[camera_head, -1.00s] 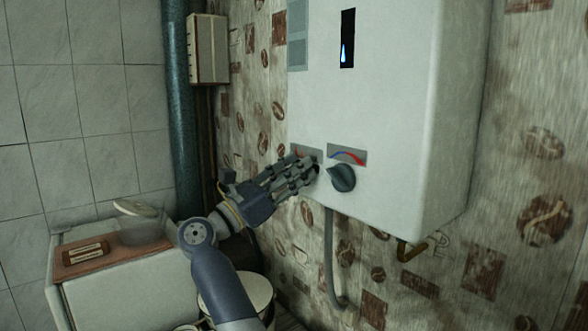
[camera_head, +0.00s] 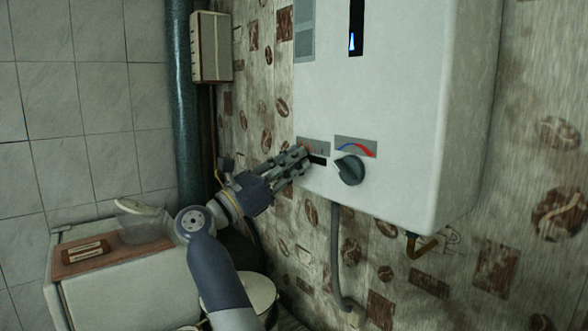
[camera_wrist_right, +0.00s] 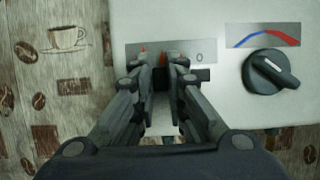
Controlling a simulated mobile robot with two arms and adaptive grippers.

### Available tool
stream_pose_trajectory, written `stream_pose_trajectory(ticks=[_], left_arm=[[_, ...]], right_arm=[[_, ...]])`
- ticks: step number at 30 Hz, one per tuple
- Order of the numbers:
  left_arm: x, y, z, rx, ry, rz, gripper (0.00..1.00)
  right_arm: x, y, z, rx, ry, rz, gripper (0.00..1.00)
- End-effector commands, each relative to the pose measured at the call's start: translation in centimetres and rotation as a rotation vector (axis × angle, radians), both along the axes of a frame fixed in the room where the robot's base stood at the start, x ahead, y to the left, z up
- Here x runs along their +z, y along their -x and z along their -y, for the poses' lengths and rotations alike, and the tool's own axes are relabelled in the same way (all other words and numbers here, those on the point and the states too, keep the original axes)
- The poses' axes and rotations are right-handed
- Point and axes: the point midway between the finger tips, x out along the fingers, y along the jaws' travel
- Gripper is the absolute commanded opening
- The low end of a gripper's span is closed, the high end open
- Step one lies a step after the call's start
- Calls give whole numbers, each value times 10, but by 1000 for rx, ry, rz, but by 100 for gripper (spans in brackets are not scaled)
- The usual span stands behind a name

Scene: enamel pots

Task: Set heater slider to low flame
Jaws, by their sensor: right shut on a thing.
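The white water heater (camera_head: 400,110) hangs on the wall, with a dark window at the top showing a small blue flame (camera_head: 352,43). Low on its front is the slider's dark slot (camera_head: 318,160), under a grey label plate (camera_head: 313,146). In the wrist view the plate (camera_wrist_right: 226,50) has red marks at left and a 0 at right. My right gripper (camera_head: 302,159) is shut at the slot, its fingertips (camera_wrist_right: 163,70) below the red marks. The slider knob is hidden between the fingers. The slot's right end (camera_wrist_right: 203,74) is bare. My left gripper is out of view.
A dark round knob (camera_head: 350,170) with a blue-red scale sits just right of the slot. A grey hose (camera_head: 336,260) and a brass pipe (camera_head: 422,246) hang below the heater. A white cabinet (camera_head: 120,290) stands at lower left.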

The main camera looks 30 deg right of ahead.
Motion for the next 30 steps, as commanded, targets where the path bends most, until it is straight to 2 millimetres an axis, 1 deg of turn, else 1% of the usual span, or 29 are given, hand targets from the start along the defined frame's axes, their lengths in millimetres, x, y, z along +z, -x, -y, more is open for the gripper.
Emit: stream_pose_trajectory(ticks=[4,5,6,7,12,17,20,23,30], left_arm=[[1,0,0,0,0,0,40],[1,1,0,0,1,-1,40],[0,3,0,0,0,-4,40],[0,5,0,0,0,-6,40],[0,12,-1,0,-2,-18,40],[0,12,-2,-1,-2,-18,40],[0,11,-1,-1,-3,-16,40],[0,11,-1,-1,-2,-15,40],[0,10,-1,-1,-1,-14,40]], right_arm=[[-1,-1,0,1,0,-4,0],[-1,-1,0,1,0,-4,19],[-1,0,0,1,0,-4,28],[-1,0,0,0,0,-3,33],[-1,0,0,0,0,-3,33],[-1,0,-1,1,-1,-4,33],[-4,-1,-7,3,-1,-4,33],[-10,0,-21,4,-2,-4,33],[-30,4,-68,4,-2,-5,33]])
